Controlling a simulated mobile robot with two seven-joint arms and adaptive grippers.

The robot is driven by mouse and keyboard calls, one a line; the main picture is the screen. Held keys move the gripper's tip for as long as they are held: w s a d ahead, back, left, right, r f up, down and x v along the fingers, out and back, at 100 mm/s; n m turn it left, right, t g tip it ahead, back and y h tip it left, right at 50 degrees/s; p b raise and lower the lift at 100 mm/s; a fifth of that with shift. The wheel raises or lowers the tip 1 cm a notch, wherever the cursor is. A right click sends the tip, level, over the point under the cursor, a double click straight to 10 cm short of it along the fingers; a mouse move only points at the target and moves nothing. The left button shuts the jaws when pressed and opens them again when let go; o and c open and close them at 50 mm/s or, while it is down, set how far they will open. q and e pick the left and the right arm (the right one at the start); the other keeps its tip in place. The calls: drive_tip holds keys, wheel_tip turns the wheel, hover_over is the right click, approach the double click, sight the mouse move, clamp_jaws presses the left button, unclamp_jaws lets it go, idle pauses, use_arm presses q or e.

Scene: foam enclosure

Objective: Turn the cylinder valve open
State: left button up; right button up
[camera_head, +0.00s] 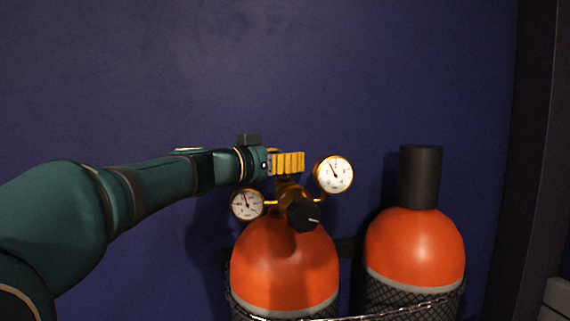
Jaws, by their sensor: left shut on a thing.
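The left orange cylinder (285,265) stands upright, with a brass regulator and a black knob (303,215) on its top. One round gauge (247,204) is at the regulator's left and another (334,174) at its upper right. My left gripper (287,163) reaches in from the left above the regulator. Its yellow ribbed finger covers the place where the valve would be. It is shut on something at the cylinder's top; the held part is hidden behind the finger. My right gripper is not in view.
A second orange cylinder (415,245) with a black cap (421,176) stands at the right. A chain (390,313) runs across the front of both cylinders. A dark blue wall (200,70) is close behind. A dark post (537,150) is at the far right.

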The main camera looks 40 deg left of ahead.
use_arm(q)
drive_tip(key=o, duration=1.2)
wheel_tip(320, 180, up, 10)
drive_tip(key=shift+a, duration=0.1)
